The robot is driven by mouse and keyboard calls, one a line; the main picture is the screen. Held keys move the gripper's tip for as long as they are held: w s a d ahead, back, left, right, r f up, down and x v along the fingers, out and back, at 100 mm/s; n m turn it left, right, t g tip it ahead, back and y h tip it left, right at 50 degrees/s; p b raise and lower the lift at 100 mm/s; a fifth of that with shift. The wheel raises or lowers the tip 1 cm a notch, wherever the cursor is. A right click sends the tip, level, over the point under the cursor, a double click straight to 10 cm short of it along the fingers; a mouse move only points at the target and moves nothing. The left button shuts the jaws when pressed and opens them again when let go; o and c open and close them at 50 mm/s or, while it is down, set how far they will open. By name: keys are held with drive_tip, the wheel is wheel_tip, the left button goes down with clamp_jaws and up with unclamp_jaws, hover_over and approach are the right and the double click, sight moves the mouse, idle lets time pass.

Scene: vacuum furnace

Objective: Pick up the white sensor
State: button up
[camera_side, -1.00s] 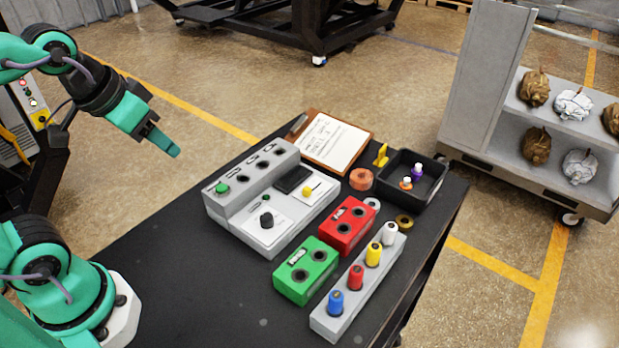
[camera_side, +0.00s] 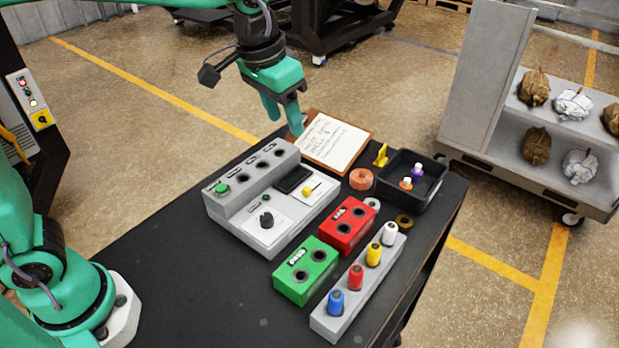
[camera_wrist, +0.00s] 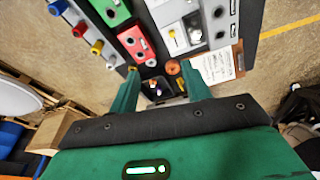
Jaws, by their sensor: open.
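The white sensor (camera_side: 390,233) stands upright at the far end of a grey rack (camera_side: 362,296), past the yellow, red and blue sensors. In the wrist view the white sensor (camera_wrist: 108,63) is at the left, at the end of the coloured row. My gripper (camera_side: 284,126) hangs in the air over the back of the table, above the clipboard's left end and well to the left of the white sensor. Its jaws (camera_wrist: 160,84) are apart and empty in the wrist view.
The green box (camera_side: 305,270) and red box (camera_side: 346,226) stand beside the rack. A grey control panel (camera_side: 262,238), a clipboard (camera_side: 335,142), an orange tape roll (camera_side: 361,179) and a black tray (camera_side: 437,190) with two small sensors share the table. The table's front left is clear.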

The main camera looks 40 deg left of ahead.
drive_tip(key=w+d+f+m+g, duration=0.1)
drive_tip(key=w+d+f, duration=0.4)
drive_tip(key=d, duration=0.4)
drive_tip(key=m+g, duration=0.1)
hover_over(391, 225)
drive_tip(key=shift+y, duration=0.4)
wheel_tip(391, 225, down, 8)
drive_tip(key=shift+f, duration=1.45)
drive_tip(key=shift+f, duration=2.6)
clamp_jaws()
